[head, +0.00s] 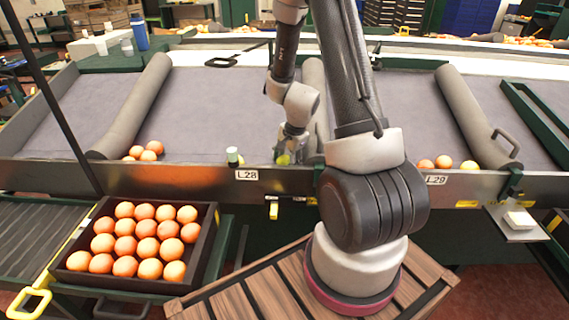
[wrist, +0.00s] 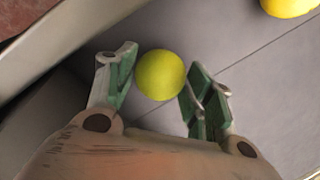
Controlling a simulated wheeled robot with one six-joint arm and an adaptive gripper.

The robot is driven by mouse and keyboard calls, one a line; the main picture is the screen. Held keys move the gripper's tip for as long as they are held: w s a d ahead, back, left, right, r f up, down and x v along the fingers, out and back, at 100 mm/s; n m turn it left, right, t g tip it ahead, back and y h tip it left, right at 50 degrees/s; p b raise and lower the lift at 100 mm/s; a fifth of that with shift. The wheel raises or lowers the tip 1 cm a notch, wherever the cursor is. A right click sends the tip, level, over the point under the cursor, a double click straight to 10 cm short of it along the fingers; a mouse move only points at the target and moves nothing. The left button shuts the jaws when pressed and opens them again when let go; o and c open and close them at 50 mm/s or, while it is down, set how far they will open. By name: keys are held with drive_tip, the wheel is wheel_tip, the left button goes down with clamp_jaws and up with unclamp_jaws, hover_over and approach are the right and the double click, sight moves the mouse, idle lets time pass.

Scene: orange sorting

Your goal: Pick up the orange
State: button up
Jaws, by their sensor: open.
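A yellow-green round fruit (wrist: 160,75) lies on the grey sorting surface between the two fingers of my gripper (wrist: 160,88) in the wrist view. Another yellow fruit (wrist: 290,4) is cut off at the top right of the wrist view.
A dark crate (head: 213,245) of oranges stands at the front left. Several oranges (head: 150,148) rest on the left of the belt, and others (head: 443,162) on the right. Grey padded dividers (head: 135,110) and the metal front rail (head: 130,178) bound the lanes.

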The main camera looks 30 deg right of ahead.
drive_tip(key=c, duration=0.7)
drive_tip(key=shift+r, duration=0.1)
